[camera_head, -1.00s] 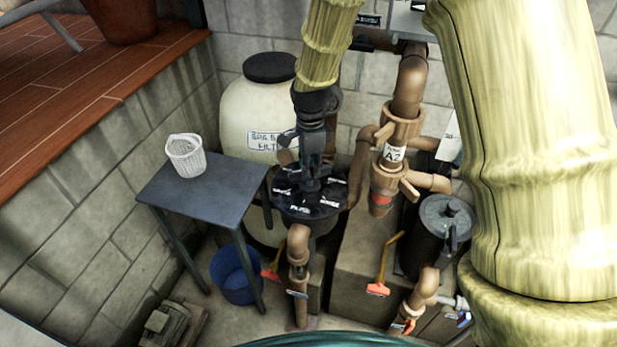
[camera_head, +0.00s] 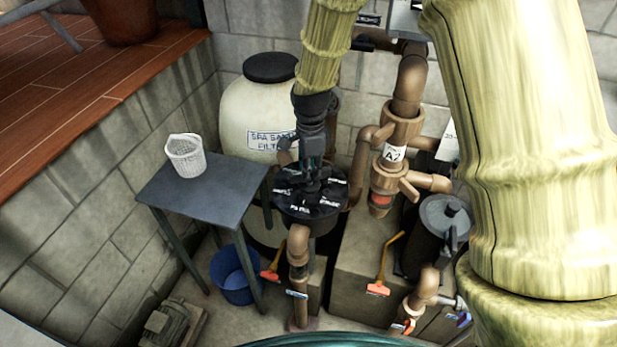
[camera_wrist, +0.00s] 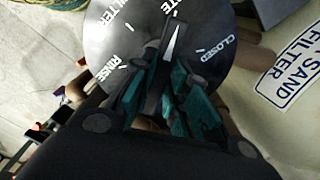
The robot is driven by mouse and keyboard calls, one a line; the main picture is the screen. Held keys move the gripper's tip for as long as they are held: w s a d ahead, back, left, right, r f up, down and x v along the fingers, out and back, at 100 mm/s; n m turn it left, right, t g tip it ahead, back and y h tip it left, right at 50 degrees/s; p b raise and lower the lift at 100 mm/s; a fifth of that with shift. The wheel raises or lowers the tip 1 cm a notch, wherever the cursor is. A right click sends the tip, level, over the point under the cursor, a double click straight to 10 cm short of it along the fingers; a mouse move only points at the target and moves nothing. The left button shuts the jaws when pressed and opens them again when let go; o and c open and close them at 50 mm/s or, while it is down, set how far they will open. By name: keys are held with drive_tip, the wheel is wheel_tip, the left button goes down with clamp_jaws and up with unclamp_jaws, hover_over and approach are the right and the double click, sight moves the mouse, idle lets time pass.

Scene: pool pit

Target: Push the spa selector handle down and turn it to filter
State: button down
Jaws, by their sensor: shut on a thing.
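The spa selector valve has a round dark dial (camera_head: 287,208) with white labels, below my arm in the head view. In the wrist view the dial (camera_wrist: 103,45) reads FILTER at upper left, RINSE at left, CLOSED at right and a cut-off label ending in TE at the top. The dark handle (camera_wrist: 170,62) has a white pointer aimed up near the TE label. My gripper (camera_wrist: 160,85) has its teal-padded fingers on both sides of the handle and is shut on it. In the head view my gripper (camera_head: 312,165) points down over the dial and hides most of the handle.
The spa sand filter tank (camera_head: 240,105) stands behind the valve. A grey table (camera_head: 225,180) with a white basket (camera_head: 185,157) is at left, a blue bucket (camera_head: 234,275) below it. Brown pipes (camera_head: 405,85) and a dark pump pot (camera_head: 445,215) crowd the right.

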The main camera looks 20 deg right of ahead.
drive_tip(key=n+p, duration=0.2)
drive_tip(key=n, duration=0.3)
drive_tip(key=shift+r+n+p, duration=0.1)
drive_tip(key=shift+n+p, duration=0.3)
drive_tip(key=n+p, duration=0.1)
drive_tip(key=n, duration=0.3)
drive_tip(key=shift+p, duration=0.35)
drive_tip(key=shift+n, duration=1)
drive_tip(key=c, duration=1.3)
unclamp_jaws()
wheel_tip(320, 180, up, 7)
drive_tip(key=p, duration=0.5)
drive_tip(key=shift+p, duration=0.35)
